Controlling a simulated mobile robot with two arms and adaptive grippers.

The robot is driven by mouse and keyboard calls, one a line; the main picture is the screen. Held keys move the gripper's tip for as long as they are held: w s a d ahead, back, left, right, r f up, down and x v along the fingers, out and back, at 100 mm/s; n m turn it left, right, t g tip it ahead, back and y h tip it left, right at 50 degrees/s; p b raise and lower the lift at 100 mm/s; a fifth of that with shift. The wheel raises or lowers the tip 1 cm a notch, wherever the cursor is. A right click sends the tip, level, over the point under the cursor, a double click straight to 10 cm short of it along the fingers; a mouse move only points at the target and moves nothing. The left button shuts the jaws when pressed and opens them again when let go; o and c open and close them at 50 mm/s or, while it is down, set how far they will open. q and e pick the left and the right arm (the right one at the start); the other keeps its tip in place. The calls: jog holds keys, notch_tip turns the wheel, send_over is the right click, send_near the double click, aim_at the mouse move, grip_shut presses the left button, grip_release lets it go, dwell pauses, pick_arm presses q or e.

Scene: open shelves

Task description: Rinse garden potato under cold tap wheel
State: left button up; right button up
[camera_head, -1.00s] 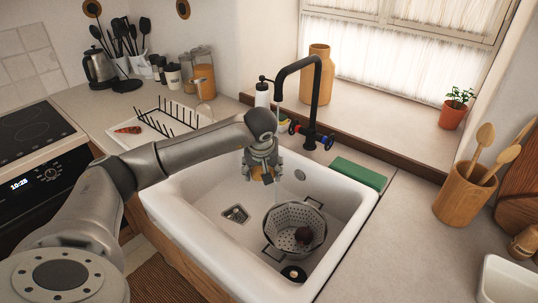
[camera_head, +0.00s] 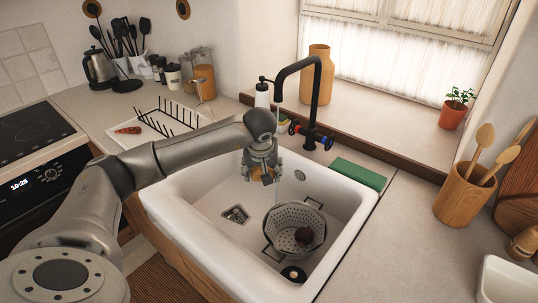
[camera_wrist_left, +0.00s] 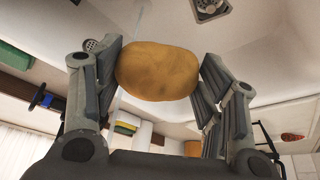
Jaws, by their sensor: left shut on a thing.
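My left gripper (camera_head: 261,178) hangs over the white sink (camera_head: 207,207), fingers pointing down. It is shut on a yellow-brown potato (camera_head: 266,180), mostly hidden by the fingers there. In the left wrist view the potato (camera_wrist_left: 158,70) sits between both fingers. The black tap (camera_head: 316,85) arches above, its spout end near my wrist. It has a blue wheel (camera_head: 328,142) on the right and a red wheel (camera_head: 293,126) on the left. A thin pale line runs beside the potato in the left wrist view; I cannot tell whether it is water. My right gripper is out of view.
A metal colander (camera_head: 281,222) in the sink holds a dark red round vegetable (camera_head: 304,235). A green block (camera_head: 358,174) lies on the sink's back right edge. The counter to the right has free room.

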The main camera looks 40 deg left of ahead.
pick_arm(q)
jog(key=s+r+p, duration=0.1)
jog(key=s+r, duration=0.1)
jog(key=s+d+r+p, duration=0.1)
jog(key=s, duration=0.1)
jog(key=shift+s+d+r, duration=0.1)
jog(key=shift+s+r, duration=0.15)
jog(key=shift+r, duration=0.1)
jog(key=shift+d, duration=0.1)
dwell(0.3)
